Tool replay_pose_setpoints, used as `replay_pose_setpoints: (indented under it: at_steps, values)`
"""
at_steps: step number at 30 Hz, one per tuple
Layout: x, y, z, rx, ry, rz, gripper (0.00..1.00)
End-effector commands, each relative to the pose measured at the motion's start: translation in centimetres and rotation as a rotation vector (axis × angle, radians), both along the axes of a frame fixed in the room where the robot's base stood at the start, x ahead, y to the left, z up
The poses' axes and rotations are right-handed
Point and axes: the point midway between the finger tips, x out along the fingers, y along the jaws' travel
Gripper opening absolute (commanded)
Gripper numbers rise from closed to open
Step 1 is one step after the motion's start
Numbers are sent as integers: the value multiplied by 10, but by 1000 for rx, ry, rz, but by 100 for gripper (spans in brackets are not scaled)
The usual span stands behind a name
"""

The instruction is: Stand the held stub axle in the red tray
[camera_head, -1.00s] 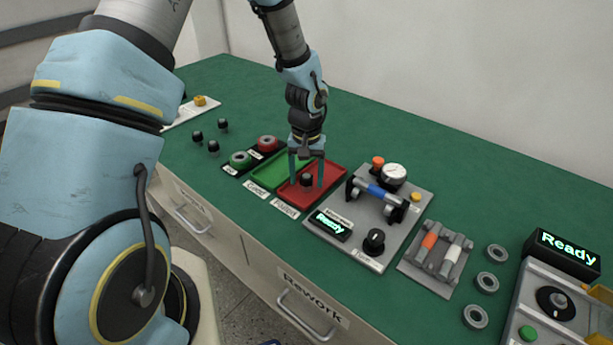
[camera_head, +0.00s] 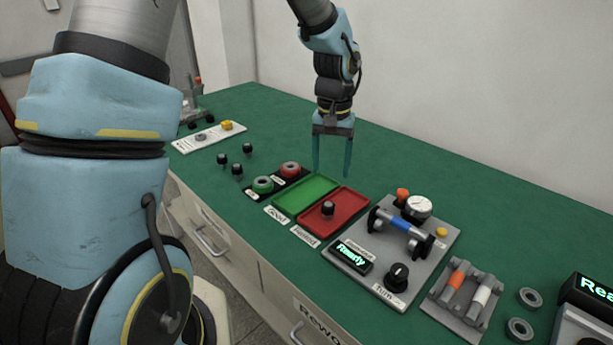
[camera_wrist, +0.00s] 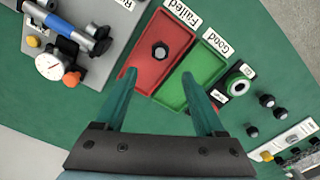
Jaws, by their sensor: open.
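The stub axle (camera_head: 328,208), a small dark piece with a black top, stands in the red tray (camera_head: 346,216). It also shows in the wrist view (camera_wrist: 160,51), inside the red tray (camera_wrist: 176,33) and apart from its walls. My gripper (camera_head: 333,172) is open and empty, raised above and behind the trays in the head view. In the wrist view its two teal fingers (camera_wrist: 164,82) are spread wide, with the axle beyond them and between them. Nothing hides the axle.
The green tray (camera_head: 305,193) adjoins the red one on the left. A grey fixture (camera_head: 418,256) with a dial gauge (camera_head: 418,207) and blue-sleeved shaft stands to the right. Several black-topped pieces (camera_head: 237,169) stand at left. The green table behind the trays is clear.

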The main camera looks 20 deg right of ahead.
Motion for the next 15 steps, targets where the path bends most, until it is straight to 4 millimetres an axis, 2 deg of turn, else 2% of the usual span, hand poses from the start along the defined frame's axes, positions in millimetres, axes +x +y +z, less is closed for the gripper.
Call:
replay_pose_setpoints:
  at_steps: [4,5,7,8,11,12,15]
  values:
    - [1,2,2,-1,-1,3,72]
    - [2,6,3,0,-2,8,72]
    - [8,27,7,-1,-10,34,72]
    - [11,42,10,-1,-16,53,72]
    - [18,110,22,-7,-40,142,72]
    - [17,140,26,-11,-52,184,72]
    - [6,208,35,-24,-81,288,72]
